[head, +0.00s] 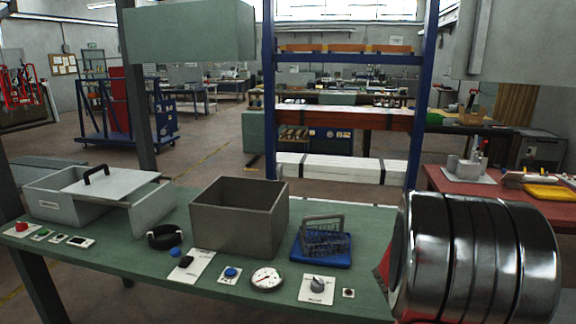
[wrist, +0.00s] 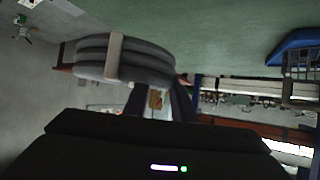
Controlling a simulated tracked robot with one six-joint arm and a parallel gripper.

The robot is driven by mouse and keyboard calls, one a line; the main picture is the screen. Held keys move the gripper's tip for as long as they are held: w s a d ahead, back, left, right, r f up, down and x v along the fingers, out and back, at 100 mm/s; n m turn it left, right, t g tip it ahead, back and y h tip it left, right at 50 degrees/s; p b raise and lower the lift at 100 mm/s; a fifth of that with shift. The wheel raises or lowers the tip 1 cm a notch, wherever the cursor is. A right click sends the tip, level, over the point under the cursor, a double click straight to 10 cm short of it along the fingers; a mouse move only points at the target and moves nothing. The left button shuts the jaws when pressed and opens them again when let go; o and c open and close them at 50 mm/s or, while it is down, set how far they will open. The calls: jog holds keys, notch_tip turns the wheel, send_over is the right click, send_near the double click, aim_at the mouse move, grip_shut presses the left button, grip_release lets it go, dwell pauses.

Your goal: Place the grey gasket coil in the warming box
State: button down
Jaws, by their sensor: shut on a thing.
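The grey gasket coil (wrist: 150,62), several thick loops with a pale band around them, is at the upper left of the wrist view. My gripper (wrist: 158,88) is shut on it; its dark fingers reach the coil's lower edge. Neither the coil nor the gripper can be made out in the head view. On the green bench, a light grey box (head: 62,208) at the left has a flat lid (head: 112,181) with a black handle lying partly across its top. An open, darker grey box (head: 232,222) stands mid-bench. I cannot tell which is the warming box.
A black ring (head: 164,237) lies between the boxes. A blue tray (head: 322,259) with a wire basket is right of the open box. Buttons, a dial gauge (head: 266,279) and a knob plate (head: 316,289) line the front edge. A blue rack (head: 268,90) stands behind.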

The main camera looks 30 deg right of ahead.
jog(key=w+a+f+n+t+y, duration=0.2)
jog(key=w+a+n+t+y, duration=0.5)
jog(key=w+a, duration=1.3)
jog(key=w+a+n+y, duration=0.2)
jog(key=a+n, duration=0.1)
jog(key=a, duration=1.2)
jog(key=w+a+n+t+y, duration=0.1)
jog(key=a+n, duration=0.3)
jog(key=a, duration=1.2)
jog(key=shift+w+n+t+y, duration=0.3)
jog(key=shift+w+y, duration=0.35)
jog(key=shift+y, duration=0.15)
jog(key=s+f, duration=0.5)
jog(key=f, duration=0.1)
jog(key=shift+a, duration=0.15)
jog(key=shift+f, duration=0.15)
